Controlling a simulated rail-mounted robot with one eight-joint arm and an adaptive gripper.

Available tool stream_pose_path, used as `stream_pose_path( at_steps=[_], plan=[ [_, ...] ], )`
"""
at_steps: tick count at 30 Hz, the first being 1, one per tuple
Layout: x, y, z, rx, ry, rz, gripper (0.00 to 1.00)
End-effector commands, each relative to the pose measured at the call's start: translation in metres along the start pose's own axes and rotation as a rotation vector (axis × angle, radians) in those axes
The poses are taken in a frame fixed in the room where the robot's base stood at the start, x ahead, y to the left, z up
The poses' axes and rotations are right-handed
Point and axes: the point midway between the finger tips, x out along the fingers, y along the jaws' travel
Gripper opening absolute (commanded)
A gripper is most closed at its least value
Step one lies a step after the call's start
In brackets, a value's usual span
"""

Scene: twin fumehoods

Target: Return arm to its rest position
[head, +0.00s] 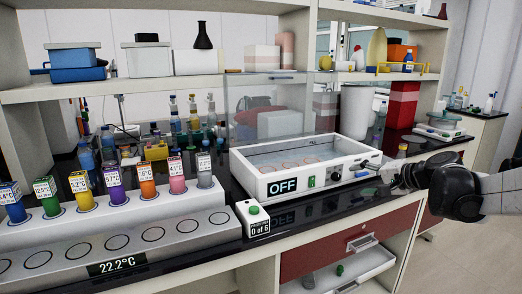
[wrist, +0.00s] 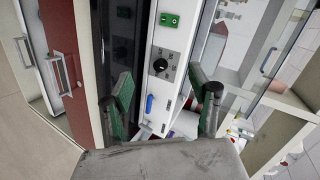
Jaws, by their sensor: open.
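My gripper (head: 376,176) is at the right of the head view, close to the right end of the white water bath (head: 247,180), whose display reads OFF. In the wrist view my gripper (wrist: 165,98) has its two fingers spread apart with nothing between them. The front panel of the bath lies beyond them, with a round black knob (wrist: 166,64), a green switch (wrist: 169,20) and a blue part (wrist: 149,104). Whether a finger touches the bath, I cannot tell.
A white rack (head: 120,245) with several coloured labelled tubes stands at the left, showing 22.2°C. A small white box (head: 253,217) reads 0 of 6. A red drawer (head: 330,245) is below, with an open white drawer (head: 350,272) under it. Shelves with containers stand behind.

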Motion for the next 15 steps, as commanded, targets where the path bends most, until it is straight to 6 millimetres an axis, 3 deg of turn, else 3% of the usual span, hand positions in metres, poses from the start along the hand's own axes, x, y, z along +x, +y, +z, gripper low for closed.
stream_pose_path(
  at_steps=[1, 6, 15],
  plan=[
    [-0.007, -0.007, 0.018, -0.031, -0.011, 0.028, 0.56],
    [-0.029, -0.015, 0.072, -0.143, -0.041, 0.128, 0.56],
    [-0.078, -0.01, 0.158, -0.354, -0.084, 0.295, 0.56]
  ],
)
